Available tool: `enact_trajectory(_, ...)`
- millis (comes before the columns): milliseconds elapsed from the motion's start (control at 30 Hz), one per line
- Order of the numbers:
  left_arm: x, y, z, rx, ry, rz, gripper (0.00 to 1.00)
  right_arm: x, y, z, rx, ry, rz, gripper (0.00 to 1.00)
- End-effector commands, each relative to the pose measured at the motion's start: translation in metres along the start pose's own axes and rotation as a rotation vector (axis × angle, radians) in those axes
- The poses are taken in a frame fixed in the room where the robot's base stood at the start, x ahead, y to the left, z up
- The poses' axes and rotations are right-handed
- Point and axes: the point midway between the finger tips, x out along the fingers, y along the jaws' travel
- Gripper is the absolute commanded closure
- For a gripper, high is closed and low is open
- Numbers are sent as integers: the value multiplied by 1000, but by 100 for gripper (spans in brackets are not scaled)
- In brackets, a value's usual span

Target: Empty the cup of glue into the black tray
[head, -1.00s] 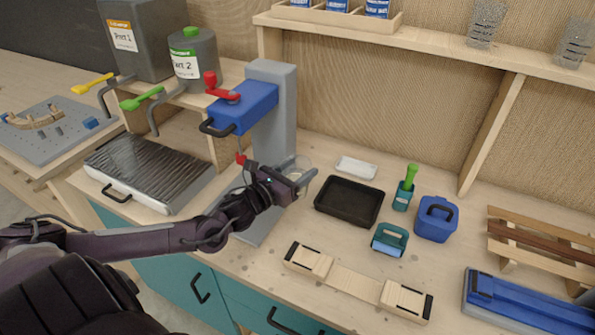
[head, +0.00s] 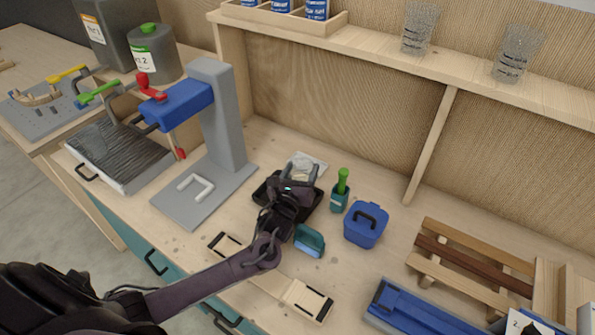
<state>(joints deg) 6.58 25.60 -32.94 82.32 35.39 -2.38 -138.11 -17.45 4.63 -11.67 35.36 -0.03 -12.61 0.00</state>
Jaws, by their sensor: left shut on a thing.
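The black tray (head: 262,194) lies on the bench in the middle of the head view, partly covered by my left gripper and wrist. My left gripper (head: 299,172) is over the tray's back part, shut on the cup (head: 301,163). The cup looks clear and pale, and only a little of it shows between and behind the fingers. Its tilt and the glue in it cannot be made out. The inside of the tray is mostly hidden. My right gripper is out of view.
A white dish (head: 318,162) lies just behind the tray. The blue-and-grey press (head: 222,120) stands left.

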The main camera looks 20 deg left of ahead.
Motion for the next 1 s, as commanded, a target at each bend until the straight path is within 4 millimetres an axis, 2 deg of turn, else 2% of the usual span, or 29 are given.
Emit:
enact_trajectory(167, 0, -2, 0, -181, -1, 0, 53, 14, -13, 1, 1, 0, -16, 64)
enact_trajectory(567, 0, -1, -1, -491, -1, 0, 53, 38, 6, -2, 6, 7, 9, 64)
enact_trajectory(1000, 0, 4, -7, -764, 0, 0, 53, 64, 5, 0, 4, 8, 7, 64)
